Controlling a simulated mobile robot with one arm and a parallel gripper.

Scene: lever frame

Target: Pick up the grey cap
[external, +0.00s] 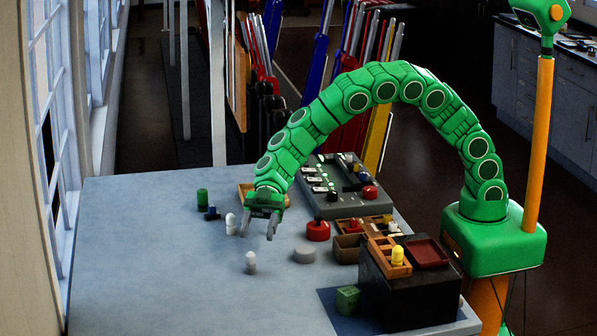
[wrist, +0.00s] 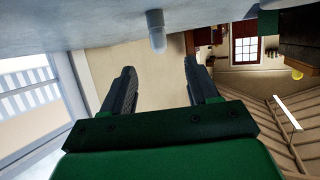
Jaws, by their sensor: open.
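A low round grey cap (external: 305,254) lies on the blue-grey table (external: 150,262), right of my gripper and just below a red round knob piece (external: 318,231). My gripper (external: 257,233) is open and empty above the table, left of the grey cap and apart from it. Its two dark fingers (wrist: 160,82) show spread in the wrist view, with nothing between them. I cannot make out the grey cap in the wrist view. A pale peg (wrist: 156,30) shows there beyond the fingers, with the table surface at the top of the picture.
White-topped pegs stand left of my gripper (external: 231,224) and below it (external: 250,262). A green cylinder (external: 202,197) stands farther left. A control panel (external: 338,186), small wooden trays and a dark block (external: 412,293) crowd the right side. The table's front left is clear.

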